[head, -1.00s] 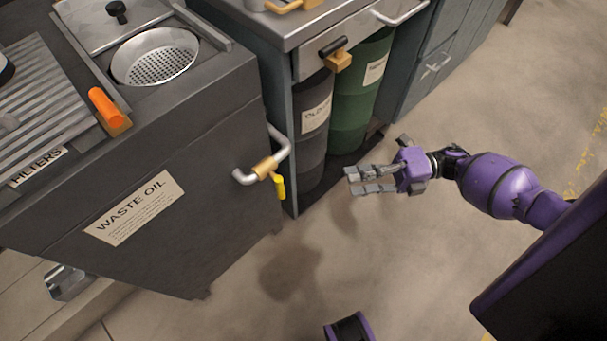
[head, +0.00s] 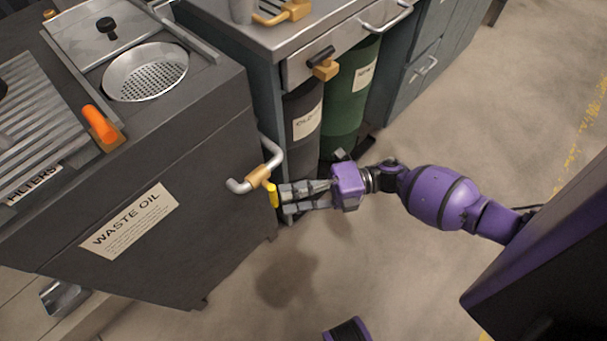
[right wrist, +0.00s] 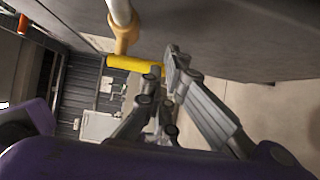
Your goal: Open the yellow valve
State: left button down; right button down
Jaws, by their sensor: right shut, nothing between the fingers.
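The yellow valve handle (head: 272,195) hangs down from a brass valve body (head: 258,176) on a grey bent pipe at the front of the dark waste oil cabinet. My right gripper (head: 281,202) is shut and empty, its fingertips right beside the handle on its right side. In the right wrist view, the yellow handle (right wrist: 134,64) reaches across to my right gripper's fingertips (right wrist: 164,66), with its end partly hidden behind a finger. I cannot tell whether they touch. My left gripper is not in view.
The waste oil cabinet (head: 180,262) stands at left, with an orange handle (head: 100,125) and a strainer basin (head: 146,72) on top. A steel-topped bench (head: 290,40) with a dark drum (head: 302,130) and a green drum (head: 345,115) stands behind. The floor (head: 400,270) in front is open.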

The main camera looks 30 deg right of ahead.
dwell(0.4)
jog(key=shift+s+a+f+m+y+b, duration=0.1)
jog(key=shift+a+f+m+y+b, duration=0.3)
jog(key=shift+b, duration=0.45)
